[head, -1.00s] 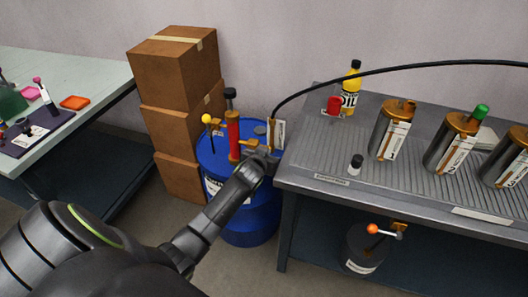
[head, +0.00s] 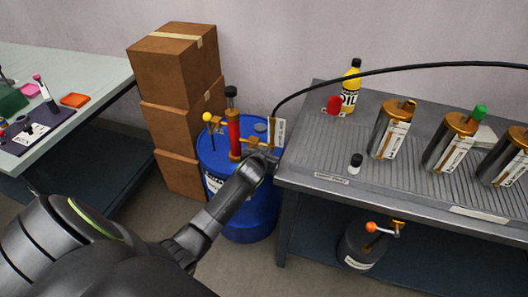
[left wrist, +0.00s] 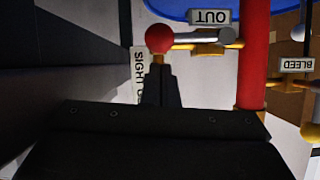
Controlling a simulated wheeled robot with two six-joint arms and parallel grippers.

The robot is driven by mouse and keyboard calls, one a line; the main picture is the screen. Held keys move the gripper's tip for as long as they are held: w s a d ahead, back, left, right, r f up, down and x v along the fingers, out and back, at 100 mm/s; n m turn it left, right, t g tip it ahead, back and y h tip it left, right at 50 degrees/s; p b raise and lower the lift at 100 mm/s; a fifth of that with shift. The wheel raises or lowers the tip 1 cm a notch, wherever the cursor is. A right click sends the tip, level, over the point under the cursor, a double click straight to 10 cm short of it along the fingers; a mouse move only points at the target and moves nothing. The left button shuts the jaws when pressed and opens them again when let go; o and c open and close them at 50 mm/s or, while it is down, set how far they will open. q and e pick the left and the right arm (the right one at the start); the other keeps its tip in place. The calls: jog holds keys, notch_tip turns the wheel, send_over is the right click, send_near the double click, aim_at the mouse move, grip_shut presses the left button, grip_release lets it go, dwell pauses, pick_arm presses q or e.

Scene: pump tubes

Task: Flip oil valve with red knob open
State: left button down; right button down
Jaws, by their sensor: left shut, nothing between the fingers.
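The red knob (left wrist: 159,38) shows in the left wrist view, at the end of a grey lever (left wrist: 200,38) beside the label "OUT" (left wrist: 209,17). The lever lies sideways in that picture, over a brass valve fitting. My left gripper (left wrist: 163,72) is shut and empty, its fingertips just below the knob in the picture; I cannot tell whether they touch it. In the head view my left gripper (head: 264,160) is at the right side of the pump on the blue oil drum (head: 248,225), and the knob is hidden there. My right gripper is not in view.
A red pump tube (head: 234,130) stands on the drum, with a yellow knob (head: 208,117) to its left. The "BLEED" label (left wrist: 297,65) is at the right in the wrist view. Boxes (head: 172,65) stand behind; a grey bench (head: 320,155) is close on the right.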

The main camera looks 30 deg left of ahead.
pick_arm(q)
jog(key=s+d+r+p, duration=0.3)
jog(key=s+r, duration=0.5)
jog(key=s+f+g, duration=0.2)
jog(key=s+f, duration=0.3)
jog(key=f, duration=0.5)
jog(key=s+f+m+g+h, duration=0.1)
jog(key=s+f+g, duration=0.1)
jog(key=s+f, duration=0.5)
jog(key=s+f+g, duration=0.2)
jog(key=s+f, duration=0.1)
jog(key=f, duration=0.9)
jog(key=s+d+f+g, duration=0.1)
jog(key=s+f, duration=0.4)
jog(key=s, duration=0.5)
jog(key=s+d+f+g+h, duration=0.1)
jog(key=s+f, duration=0.4)
jog(key=s, duration=0.6)
jog(key=s+d+f+g, duration=0.1)
jog(key=s+f+g, duration=0.2)
jog(key=s, duration=0.8)
notch_tip(320, 180, down, 3)
jog(key=shift+r+h, duration=0.1)
jog(key=shift+h, duration=0.2)
